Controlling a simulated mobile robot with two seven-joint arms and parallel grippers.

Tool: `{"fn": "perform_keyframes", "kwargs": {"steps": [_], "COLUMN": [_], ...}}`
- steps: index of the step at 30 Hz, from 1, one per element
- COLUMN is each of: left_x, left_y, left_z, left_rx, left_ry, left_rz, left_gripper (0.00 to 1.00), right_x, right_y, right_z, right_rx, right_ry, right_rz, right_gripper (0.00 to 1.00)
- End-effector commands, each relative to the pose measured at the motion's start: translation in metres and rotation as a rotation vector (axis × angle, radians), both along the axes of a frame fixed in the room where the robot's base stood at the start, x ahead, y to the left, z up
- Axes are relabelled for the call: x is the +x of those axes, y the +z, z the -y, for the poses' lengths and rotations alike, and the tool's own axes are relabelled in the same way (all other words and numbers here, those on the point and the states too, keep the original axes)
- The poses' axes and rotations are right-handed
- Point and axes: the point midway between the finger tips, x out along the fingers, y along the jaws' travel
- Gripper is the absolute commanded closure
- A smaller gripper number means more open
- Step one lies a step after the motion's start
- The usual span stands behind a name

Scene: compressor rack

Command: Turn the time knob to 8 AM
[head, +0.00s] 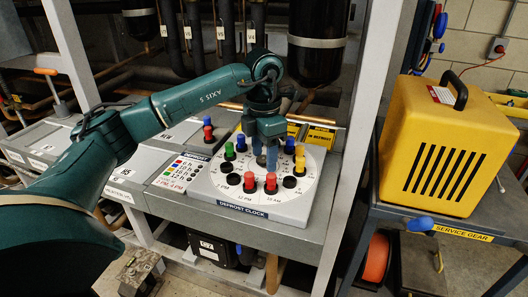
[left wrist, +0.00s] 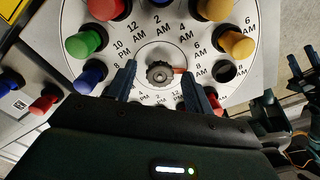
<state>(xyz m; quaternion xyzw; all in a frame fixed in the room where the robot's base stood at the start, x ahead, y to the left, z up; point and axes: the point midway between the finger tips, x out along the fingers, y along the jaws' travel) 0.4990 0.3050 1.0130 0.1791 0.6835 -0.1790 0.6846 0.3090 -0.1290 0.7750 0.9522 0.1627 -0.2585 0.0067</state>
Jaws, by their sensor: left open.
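The defrost clock (head: 225,190) is a white round dial on a grey panel, with hour labels and coloured pegs around it. The time knob (left wrist: 159,73) is a small grey ribbed knob at the dial's centre in the left wrist view. Its red pointer (left wrist: 180,71) points right, toward the AM labels there; the exact hour is hard to read. My left gripper (head: 268,158) reaches down over the dial's centre. In the left wrist view its two dark blue fingers (left wrist: 160,82) are open, one on each side of the knob, with gaps showing. In the head view the gripper hides the knob.
Red (head: 271,183), green (head: 229,151), blue and yellow pegs stand close around the gripper. A yellow louvred box (head: 442,150) sits on a cart at right. A grey post (head: 375,80) rises beside the dial. Pipes run behind.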

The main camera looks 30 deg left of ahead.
Motion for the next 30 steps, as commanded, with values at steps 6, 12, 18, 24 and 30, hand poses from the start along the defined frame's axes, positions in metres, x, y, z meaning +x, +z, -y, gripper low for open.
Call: {"fn": "perform_keyframes", "kwargs": {"steps": [6,12,18,24,30], "left_x": [0.0,0.001,0.001,0.0,0.0], "left_y": [0.001,0.026,0.073,0.114,0.13], "left_z": [0.0,0.0,0.0,0.0,0.0], "left_rx": [0.0,-0.001,-0.001,0.002,0.001], "left_ry": [0.0,0.0,0.0,0.002,0.001], "left_rz": [0.0,0.003,0.004,0.003,0.0], "left_gripper": [0.48,0.48,0.48,0.48,0.48], "right_x": [0.0,0.0,0.001,0.001,0.0], "right_y": [0.0,-0.001,-0.001,0.011,0.011], "right_z": [0.0,0.0,-0.001,-0.001,-0.001], "right_rx": [0.0,0.003,0.011,0.001,-0.014], "right_ry": [0.0,-0.002,-0.006,-0.007,-0.003], "right_rz": [0.0,0.0,-0.001,0.002,0.0], "right_gripper": [0.57,0.57,0.57,0.57,0.57]}}
